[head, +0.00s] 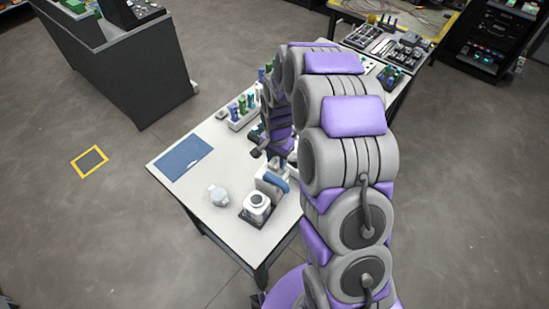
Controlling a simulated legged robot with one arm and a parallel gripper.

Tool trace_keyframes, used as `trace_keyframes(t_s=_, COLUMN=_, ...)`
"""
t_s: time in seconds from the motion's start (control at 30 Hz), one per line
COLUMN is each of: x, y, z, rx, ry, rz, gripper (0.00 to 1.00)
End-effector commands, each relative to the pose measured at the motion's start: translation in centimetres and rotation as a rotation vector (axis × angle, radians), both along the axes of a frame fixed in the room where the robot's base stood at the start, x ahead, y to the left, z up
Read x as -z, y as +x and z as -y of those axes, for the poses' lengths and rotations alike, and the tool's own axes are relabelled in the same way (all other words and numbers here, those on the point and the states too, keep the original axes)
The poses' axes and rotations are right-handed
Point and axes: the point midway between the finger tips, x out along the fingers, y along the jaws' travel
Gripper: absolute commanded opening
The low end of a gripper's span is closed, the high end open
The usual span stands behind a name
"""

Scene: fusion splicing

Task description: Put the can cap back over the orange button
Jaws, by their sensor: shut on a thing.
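My gripper (281,162) points down over the front part of the white table, just behind a white block with a blue curved part (277,182). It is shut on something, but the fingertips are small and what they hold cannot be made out. A white can-like unit with a dark round centre (257,202) stands on a dark base near the table's front edge, in front of the gripper. A pale, rounded, shiny object (218,195) lies to its left. I cannot identify the can cap for certain, and no orange button shows.
The white table (232,161) carries a flat blue mat (184,157) at its left and a rack of blue and green items (241,112) farther back. My arm hides much of the table's right side. A dark grey counter (130,75) stands at the upper left.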

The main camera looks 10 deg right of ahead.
Motion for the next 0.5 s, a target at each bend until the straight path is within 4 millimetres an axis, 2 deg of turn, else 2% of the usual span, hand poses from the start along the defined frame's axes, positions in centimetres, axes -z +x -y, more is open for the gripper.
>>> trace_keyframes(t_s=0.5, x=0.37, y=0.02, z=-0.13, rx=0.000, ry=-0.002, rz=0.001, gripper=0.13)
